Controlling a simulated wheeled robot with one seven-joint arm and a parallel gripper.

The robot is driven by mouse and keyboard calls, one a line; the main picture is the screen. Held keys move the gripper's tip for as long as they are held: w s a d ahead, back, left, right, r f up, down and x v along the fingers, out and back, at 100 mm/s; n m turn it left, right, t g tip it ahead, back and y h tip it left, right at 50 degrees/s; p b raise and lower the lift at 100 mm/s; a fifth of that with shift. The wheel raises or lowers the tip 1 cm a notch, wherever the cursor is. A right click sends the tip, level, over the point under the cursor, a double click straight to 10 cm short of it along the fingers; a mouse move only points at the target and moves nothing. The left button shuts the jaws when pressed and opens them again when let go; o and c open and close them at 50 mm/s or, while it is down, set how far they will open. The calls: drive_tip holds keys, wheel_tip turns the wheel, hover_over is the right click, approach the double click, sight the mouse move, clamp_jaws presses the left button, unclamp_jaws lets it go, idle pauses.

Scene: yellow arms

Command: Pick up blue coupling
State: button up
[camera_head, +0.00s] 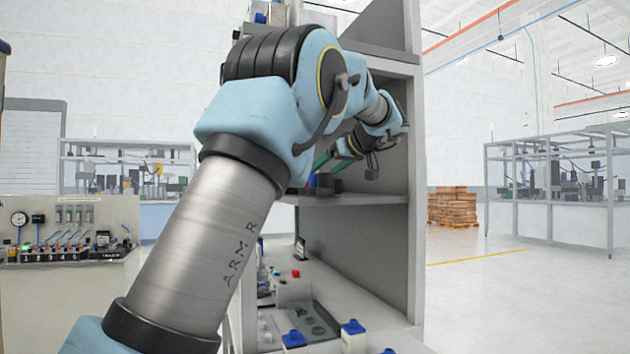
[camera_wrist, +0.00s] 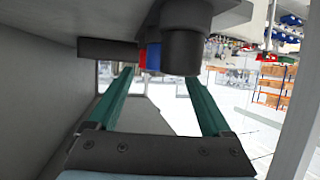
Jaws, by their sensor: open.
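The blue coupling (camera_head: 312,181) is a small blue piece on the middle shelf in the head view, mostly hidden by my arm. In the wrist view the blue part (camera_wrist: 153,57) shows as a narrow strip, partly covered by a dark cylinder (camera_wrist: 182,52). My gripper (camera_wrist: 159,76) is open, with two green fingers apart and nothing between the pads. The blue part lies near the line between the fingertips, toward the upper edge of that view. In the head view my gripper (camera_head: 322,161) reaches into the shelf bay, just above the blue piece; contact cannot be told.
A red piece (camera_wrist: 142,57) and a dark bar (camera_wrist: 107,50) sit close beside the blue part. The shelf's grey side wall (camera_head: 392,170) stands right of my gripper. Blue-capped items (camera_head: 352,328) stand on the lower level. Open floor lies to the right.

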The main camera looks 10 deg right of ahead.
sight(315, 184)
drive_tip(key=x, duration=0.1)
drive_tip(key=p+x, duration=0.2)
drive_tip(key=shift+w+a+r, duration=0.15)
drive_tip(key=shift+w, duration=0.3)
drive_tip(key=shift+w+f, duration=0.25)
drive_tip(key=shift+w, duration=0.05)
clamp_jaws()
